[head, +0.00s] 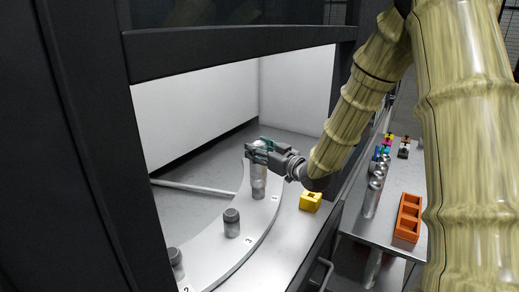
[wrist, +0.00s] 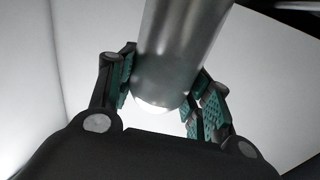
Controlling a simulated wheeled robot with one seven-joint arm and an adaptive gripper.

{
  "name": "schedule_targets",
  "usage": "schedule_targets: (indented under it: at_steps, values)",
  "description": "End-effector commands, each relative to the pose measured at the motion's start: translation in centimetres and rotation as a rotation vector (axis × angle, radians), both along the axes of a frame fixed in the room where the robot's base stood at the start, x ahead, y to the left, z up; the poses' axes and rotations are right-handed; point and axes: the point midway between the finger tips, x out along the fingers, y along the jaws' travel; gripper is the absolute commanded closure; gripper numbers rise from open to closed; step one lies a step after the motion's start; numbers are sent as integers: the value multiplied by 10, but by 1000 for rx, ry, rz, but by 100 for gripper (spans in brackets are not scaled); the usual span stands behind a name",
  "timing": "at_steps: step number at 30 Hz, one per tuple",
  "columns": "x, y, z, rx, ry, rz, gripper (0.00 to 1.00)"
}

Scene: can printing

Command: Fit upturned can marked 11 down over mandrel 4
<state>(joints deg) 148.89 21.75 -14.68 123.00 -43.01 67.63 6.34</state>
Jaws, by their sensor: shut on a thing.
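A silver can (head: 259,172) hangs upright below my gripper (head: 260,150), directly in line with the mandrel marked 4 (head: 258,193). The mandrel's lower part shows under the can. I cannot tell how far the can is down around it. In the wrist view the can (wrist: 182,45) runs upward between the two teal-padded fingers of my gripper (wrist: 165,95), which are shut on it near its bright rounded end. No mark 11 can be read on it.
Mandrel 3 (head: 232,222) and mandrel 2 (head: 176,260) stand bare on the curved grey plate (head: 205,255). A yellow block (head: 311,201) sits right of the plate. Outside, a table holds several cans (head: 372,195) and an orange tray (head: 408,217). A dark frame post (head: 85,120) stands left.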

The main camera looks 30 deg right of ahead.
Motion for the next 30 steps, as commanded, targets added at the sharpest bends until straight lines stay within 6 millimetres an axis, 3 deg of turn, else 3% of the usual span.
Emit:
schedule_targets:
  at_steps: [30]
  values:
    - [0,0,-20,0,0,0,60]
